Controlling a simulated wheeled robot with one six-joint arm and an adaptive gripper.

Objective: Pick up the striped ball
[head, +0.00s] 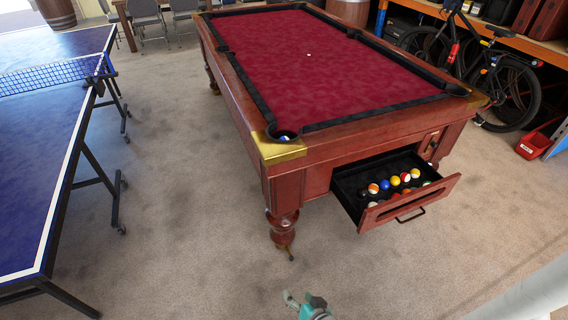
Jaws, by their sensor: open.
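A pool table (300,150) with a red cloth stands in the middle of the head view. Its drawer (432,203) is pulled open at the near end and holds several balls. My gripper (301,300) is open and empty at the bottom, low in front of the table, apart from the drawer and every ball.
A blue table-tennis table (45,130) with black legs stands at the left. Chairs (147,20) stand at the back. The carpet before the pool table is clear.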

